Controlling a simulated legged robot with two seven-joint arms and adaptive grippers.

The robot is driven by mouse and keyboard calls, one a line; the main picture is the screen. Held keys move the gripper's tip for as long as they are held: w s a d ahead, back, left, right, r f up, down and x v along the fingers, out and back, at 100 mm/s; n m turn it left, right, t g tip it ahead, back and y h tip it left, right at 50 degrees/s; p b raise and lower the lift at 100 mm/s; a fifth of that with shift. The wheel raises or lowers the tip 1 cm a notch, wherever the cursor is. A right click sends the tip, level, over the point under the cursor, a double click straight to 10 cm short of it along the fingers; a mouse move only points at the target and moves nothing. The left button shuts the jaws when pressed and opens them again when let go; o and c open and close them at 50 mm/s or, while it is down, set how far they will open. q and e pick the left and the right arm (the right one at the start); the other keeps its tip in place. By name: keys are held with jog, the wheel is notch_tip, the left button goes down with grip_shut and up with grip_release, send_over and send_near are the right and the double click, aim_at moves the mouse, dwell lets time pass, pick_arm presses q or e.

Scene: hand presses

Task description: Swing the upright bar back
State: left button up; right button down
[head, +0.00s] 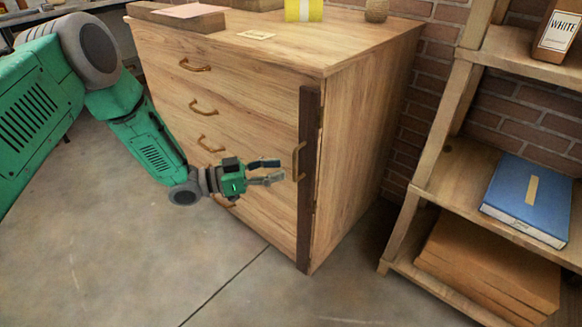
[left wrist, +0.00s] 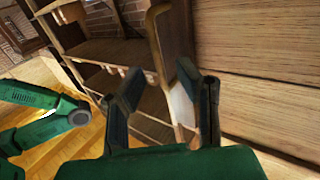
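A dark brown upright bar (head: 308,190) stands along the right front edge of the wooden drawer cabinet (head: 350,140). A curved handle (head: 298,161) sits on the bar's left side at mid height. My left gripper (head: 281,171) is just left of this handle, its fingers pointing right towards it, with a gap between them. In the left wrist view the two fingers of my left gripper (left wrist: 165,97) are apart. A curved brown wooden piece (left wrist: 168,42) shows beyond and between them; I cannot tell whether they touch it. My right gripper is in neither view.
Several drawer handles (head: 203,108) run down the cabinet front. A yellow box (head: 303,11) is on the cabinet top. The floor in front is clear.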

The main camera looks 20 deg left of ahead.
pick_arm(q)
jog(key=v, duration=0.7)
jog(key=shift+a, duration=0.3)
jog(key=shift+f, duration=0.15)
jog(key=s+d+f+n+g+y+p, duration=0.2)
jog(key=s+d+f+n+y+p, duration=0.15)
jog(key=s+y, duration=0.2)
jog(key=s+d+f+n+g+y+p, duration=0.2)
jog(key=s+d+f+n+y+p, duration=0.15)
jog(key=s+p, duration=0.2)
jog(key=s+a+n+g+y+p, duration=0.1)
jog(key=s+a+g+y, duration=0.1)
jog(key=s, duration=0.8)
jog(key=s+a+r+n+g+y+p, duration=0.1)
jog(key=s+a+n+g+y+p, duration=0.1)
jog(key=s, duration=0.9)
jog(key=shift+a+r+g+y, duration=0.2)
jog(key=shift+a+g+y, duration=0.25)
jog(key=shift+g+y, duration=0.45)
